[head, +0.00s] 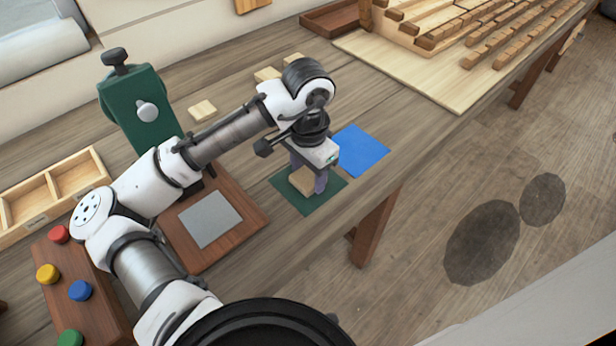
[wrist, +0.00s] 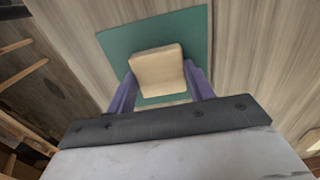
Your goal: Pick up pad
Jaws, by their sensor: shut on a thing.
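The pad (head: 301,181) is a light wooden block with rounded edges. It is at a dark green square mat (head: 322,200) on the bench, and I cannot tell whether it touches the mat. In the wrist view the pad (wrist: 157,70) lies between two purple fingers, with the green mat (wrist: 120,40) behind it. My gripper (head: 308,178) points down over the mat and is shut on the pad. In the wrist view my gripper's fingers (wrist: 160,82) sit at the pad's left and right sides. My gripper hides part of the pad in the head view.
A blue square (head: 362,150) lies beside the green mat. Similar light blocks (head: 203,110) lie farther back. A brown board with a grey plate (head: 210,219), a green upright device (head: 138,105) and a wooden tray (head: 50,190) stand left. A slatted wooden hull (head: 470,30) is at back right.

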